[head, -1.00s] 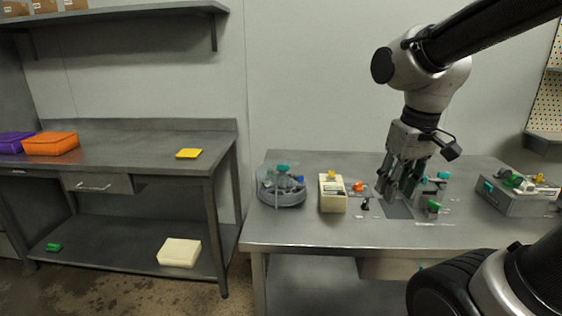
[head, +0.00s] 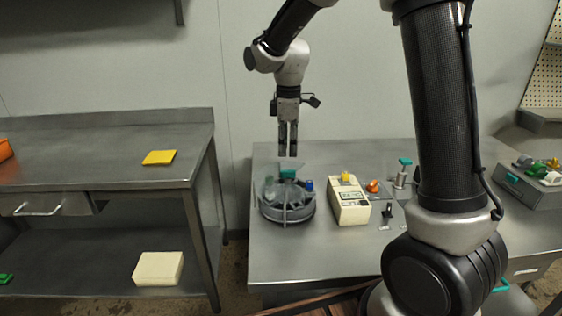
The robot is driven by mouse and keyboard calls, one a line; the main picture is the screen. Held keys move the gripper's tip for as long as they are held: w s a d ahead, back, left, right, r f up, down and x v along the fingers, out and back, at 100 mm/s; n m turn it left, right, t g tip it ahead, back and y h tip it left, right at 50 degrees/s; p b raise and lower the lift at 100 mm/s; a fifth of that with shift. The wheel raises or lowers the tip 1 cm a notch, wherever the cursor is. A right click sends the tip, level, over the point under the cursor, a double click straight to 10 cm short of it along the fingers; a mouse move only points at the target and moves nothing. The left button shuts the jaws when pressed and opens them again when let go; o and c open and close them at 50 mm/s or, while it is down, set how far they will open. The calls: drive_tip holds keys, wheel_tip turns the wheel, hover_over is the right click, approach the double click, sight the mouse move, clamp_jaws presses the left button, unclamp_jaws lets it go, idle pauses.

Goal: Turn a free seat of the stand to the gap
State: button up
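The stand (head: 287,212) is a round dark grey carousel at the left end of the right-hand steel table. A clear shield stands around it, and a teal knob (head: 288,174) tops its middle. A blue-capped item (head: 309,186) sits at its right side, and a pale bluish item shows at its left. I cannot tell which seats are free or where the gap is. My gripper (head: 287,154) points straight down above and behind the knob, apart from it. Its fingers look close together with nothing visible between them; whether they are fully shut is unclear.
A cream box (head: 349,202) with a yellow top part stands just right of the stand. An orange piece (head: 373,187) and a teal-topped fixture (head: 403,170) are further right. A grey case (head: 532,183) is at the far right. A yellow pad (head: 159,157) lies on the left bench (head: 105,178).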

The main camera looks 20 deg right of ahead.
sight(288, 171)
drive_tip(key=shift+n, duration=0.7)
drive_tip(key=shift+f, duration=0.3)
wheel_tip(288, 171, down, 7)
drive_tip(key=shift+f, duration=0.1)
clamp_jaws()
